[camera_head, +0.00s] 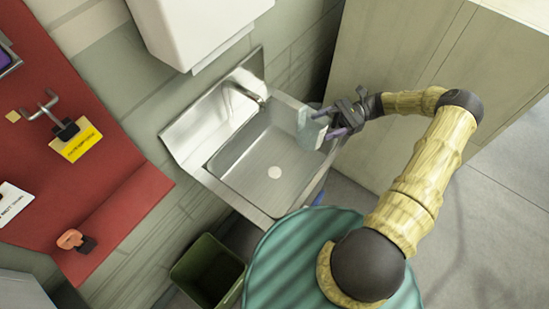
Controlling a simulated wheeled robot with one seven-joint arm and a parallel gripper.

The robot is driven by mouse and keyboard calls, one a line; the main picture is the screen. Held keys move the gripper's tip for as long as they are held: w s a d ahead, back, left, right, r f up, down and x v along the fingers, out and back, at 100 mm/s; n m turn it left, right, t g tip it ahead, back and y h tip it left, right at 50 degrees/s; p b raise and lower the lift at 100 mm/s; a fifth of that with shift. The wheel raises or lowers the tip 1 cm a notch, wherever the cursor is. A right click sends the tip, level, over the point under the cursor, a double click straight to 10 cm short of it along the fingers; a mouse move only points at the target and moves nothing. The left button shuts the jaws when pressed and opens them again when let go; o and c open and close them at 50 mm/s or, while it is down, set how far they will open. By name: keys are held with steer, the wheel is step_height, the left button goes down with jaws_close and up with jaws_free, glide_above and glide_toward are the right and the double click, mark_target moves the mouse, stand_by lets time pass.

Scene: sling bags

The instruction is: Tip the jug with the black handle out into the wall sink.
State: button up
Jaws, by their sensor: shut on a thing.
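The wall sink (236,177) is a steel basin with a raised back plate and a faucet (246,94). My gripper (328,122) is above the sink's right rim. It is shut on a pale, see-through jug (311,131), which hangs over the right part of the basin. The jug looks tilted, but its exact angle is hard to tell. Its handle is hidden by or merges with my dark fingers. I cannot see any liquid in the jug or falling from it.
A white dispenser box (195,25) hangs above the sink. A green bin (207,272) stands below its left front. A red wall panel (75,135) with hooks and tags is at left. A tall beige cabinet (400,60) stands close to my arm. Grey floor (500,225) is clear at right.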

mark_target(335, 116)
steer(key=shift+r+p, duration=1.05)
steer(key=shift+r, duration=0.5)
